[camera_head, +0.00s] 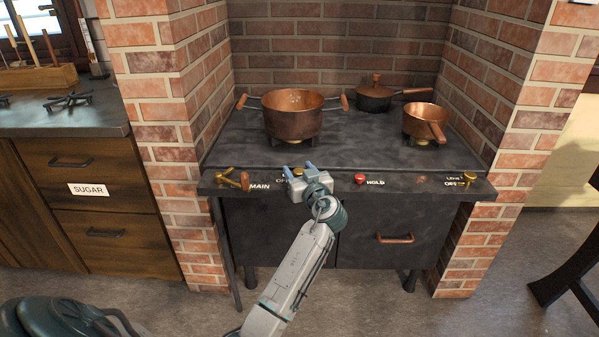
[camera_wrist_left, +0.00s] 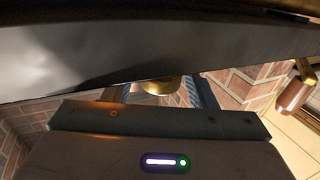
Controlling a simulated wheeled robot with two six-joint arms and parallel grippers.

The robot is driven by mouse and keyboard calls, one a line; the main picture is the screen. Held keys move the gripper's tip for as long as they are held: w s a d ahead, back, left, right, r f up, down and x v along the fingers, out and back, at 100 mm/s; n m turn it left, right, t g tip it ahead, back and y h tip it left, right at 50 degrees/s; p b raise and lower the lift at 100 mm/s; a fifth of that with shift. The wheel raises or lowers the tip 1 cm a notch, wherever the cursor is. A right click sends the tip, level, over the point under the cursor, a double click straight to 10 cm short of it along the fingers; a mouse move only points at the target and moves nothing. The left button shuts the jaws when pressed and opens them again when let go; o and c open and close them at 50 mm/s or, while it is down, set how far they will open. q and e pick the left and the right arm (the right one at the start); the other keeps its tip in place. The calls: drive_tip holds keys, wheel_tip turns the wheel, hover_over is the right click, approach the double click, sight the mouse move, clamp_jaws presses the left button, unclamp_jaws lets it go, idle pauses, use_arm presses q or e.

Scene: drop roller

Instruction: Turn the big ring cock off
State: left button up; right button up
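A brass cock (camera_head: 298,172) sits on the front rail of the black range, below the large copper pot (camera_head: 292,118); I take it for the big ring cock. An "OFF" label beside it is partly hidden by my gripper. My left gripper (camera_head: 299,169) is at the rail with its fingers apart, one on each side of this cock. In the left wrist view the rounded brass cock (camera_wrist_left: 160,87) shows between the two spread fingers (camera_wrist_left: 163,94), with a gap visible on both sides. Its turn position is hard to see. My right gripper is not in view.
A brass lever with a wooden grip (camera_head: 235,180) is left of the "MAIN" label. A red knob (camera_head: 360,178) marks "HOLD". Another brass cock (camera_head: 469,178) is at the right end. A small copper pan (camera_head: 425,121) and a dark lidded pan (camera_head: 374,98) stand on the range.

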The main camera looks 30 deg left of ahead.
use_arm(q)
drive_tip(key=shift+s+d+f, duration=0.15)
drive_tip(key=shift+s+d, duration=0.15)
drive_tip(key=shift+d, duration=0.15)
drive_tip(key=v, duration=0.9)
drive_tip(key=shift+s+d+b, duration=0.2)
drive_tip(key=shift+d+b, duration=0.1)
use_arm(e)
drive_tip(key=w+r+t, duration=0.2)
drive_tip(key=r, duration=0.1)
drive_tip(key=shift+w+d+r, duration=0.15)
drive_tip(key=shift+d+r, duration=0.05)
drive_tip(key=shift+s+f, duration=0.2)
